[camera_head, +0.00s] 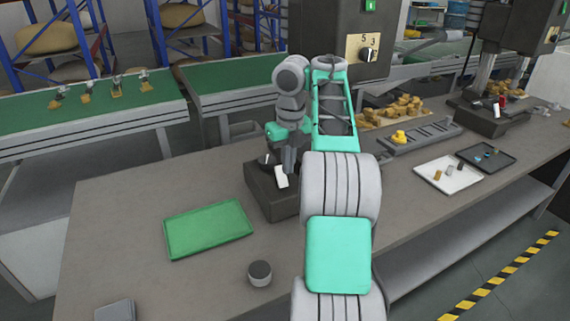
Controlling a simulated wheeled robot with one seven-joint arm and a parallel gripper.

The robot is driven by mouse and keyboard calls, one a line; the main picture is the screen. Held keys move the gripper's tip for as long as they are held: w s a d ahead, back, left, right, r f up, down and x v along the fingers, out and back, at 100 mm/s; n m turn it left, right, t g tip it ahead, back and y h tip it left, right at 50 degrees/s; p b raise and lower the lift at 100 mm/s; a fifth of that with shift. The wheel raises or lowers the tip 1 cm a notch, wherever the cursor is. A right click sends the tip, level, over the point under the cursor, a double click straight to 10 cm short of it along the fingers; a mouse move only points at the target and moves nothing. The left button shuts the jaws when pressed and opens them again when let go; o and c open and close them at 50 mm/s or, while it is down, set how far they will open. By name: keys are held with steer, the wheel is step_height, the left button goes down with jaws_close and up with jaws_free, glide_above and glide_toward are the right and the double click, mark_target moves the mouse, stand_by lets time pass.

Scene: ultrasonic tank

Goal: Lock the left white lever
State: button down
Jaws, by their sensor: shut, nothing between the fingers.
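A white lever (281,177) shows at the top of a dark grey block (265,195) on the table. It looks tilted, with its free end toward the front. My gripper (289,166) points down at the upper end of this lever. Its fingers look closed and hold nothing. I cannot tell whether the fingers touch the lever or hang just above it. My arm covers the right part of the block, so any second lever there is hidden.
A green tray (208,230) lies left of the block, with a small dark round container (259,273) in front. A white tray (447,176), a black tray (486,156) and a grey rack (420,138) lie to the right.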

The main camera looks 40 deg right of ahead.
step_height(320, 180, up, 10)
steer(key=w+p, duration=0.1)
steer(key=p, duration=0.9)
steer(key=shift+w+d, duration=0.25)
steer(key=shift+w, duration=0.05)
steer(key=shift+m, duration=0.3)
